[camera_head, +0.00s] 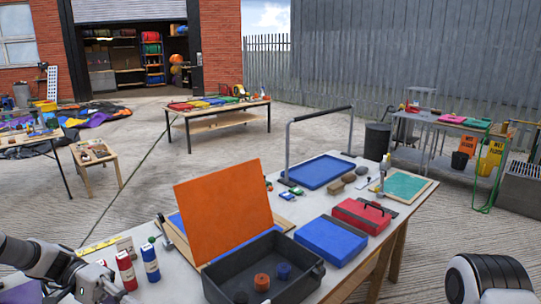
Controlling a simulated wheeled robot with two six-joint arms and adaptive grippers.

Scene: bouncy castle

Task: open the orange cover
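The orange cover (222,209) stands raised and leans slightly back at the rear left of an open dark grey box (297,290). The inside of the box shows, with an orange-brown round piece (262,282), a blue one (284,270) and a dark one (240,297) in it. My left gripper (112,293) is at the lower left edge, left of the box and apart from the cover; its fingers are too cut off to judge. My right arm shows only as a rounded link at the lower right, and its gripper is out of view.
A blue case (330,240), a red case (361,215) and a blue tray (321,171) lie to the right.

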